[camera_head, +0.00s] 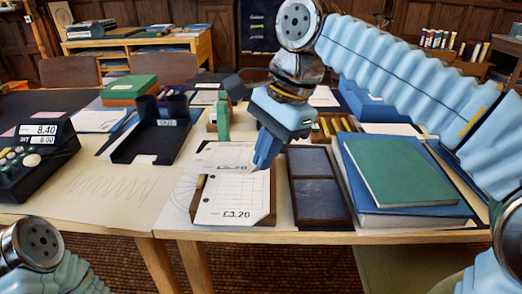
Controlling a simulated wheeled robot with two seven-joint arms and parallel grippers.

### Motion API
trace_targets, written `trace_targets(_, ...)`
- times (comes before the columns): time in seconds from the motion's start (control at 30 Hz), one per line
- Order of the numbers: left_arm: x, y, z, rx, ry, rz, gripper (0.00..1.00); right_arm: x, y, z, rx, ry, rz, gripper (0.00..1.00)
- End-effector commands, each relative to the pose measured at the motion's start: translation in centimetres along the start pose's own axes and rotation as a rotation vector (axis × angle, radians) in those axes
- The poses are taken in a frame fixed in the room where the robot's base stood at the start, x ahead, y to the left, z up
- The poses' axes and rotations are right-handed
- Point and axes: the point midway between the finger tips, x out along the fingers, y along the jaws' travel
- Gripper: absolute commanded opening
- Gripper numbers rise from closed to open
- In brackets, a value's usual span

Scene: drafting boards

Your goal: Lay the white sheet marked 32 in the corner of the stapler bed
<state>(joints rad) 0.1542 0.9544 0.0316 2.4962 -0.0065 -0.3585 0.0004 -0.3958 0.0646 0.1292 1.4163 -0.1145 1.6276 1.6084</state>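A white sheet (232,203) with a printed grid and the marking "£3.20" lies on a brown wooden board near the table's front edge. Another white sheet (222,155) shows just behind it, partly overlapped. My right gripper (264,164) points down over the back right part of the marked sheet. Its fingers are seen edge-on, so I cannot tell whether they are open or hold the paper. A green upright thing (222,117) stands behind the sheets; I cannot tell whether it is part of the stapler. My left gripper is out of view.
Right of the sheets lies a dark two-panel tray (317,185), then a blue folder (352,183) with a green book (400,168) on top. A black tray (148,145) and a till-like device (40,157) stand left.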

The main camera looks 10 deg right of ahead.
Motion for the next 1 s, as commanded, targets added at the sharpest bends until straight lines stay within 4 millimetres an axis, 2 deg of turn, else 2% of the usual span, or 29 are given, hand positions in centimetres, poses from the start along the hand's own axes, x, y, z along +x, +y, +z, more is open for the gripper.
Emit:
trace_targets(0.17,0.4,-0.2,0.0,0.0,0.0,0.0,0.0,1.4,0.3,-0.3,0.0,0.0,0.001,0.0)
trace_targets(0.4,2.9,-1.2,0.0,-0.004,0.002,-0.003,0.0,3.8,0.8,-0.8,0.0,0.0,0.0,0.0)
trace_targets(0.6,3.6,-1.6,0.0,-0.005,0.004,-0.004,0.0,4.9,1.0,-1.1,0.0,0.0,0.001,0.0)
trace_targets(0.97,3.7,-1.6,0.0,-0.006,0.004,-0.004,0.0,5.2,1.1,-1.1,0.0,0.0,0.0,0.0)
trace_targets(1.0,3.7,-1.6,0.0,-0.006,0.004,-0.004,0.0,5.2,1.1,-1.1,0.0,0.0,0.0,0.03)
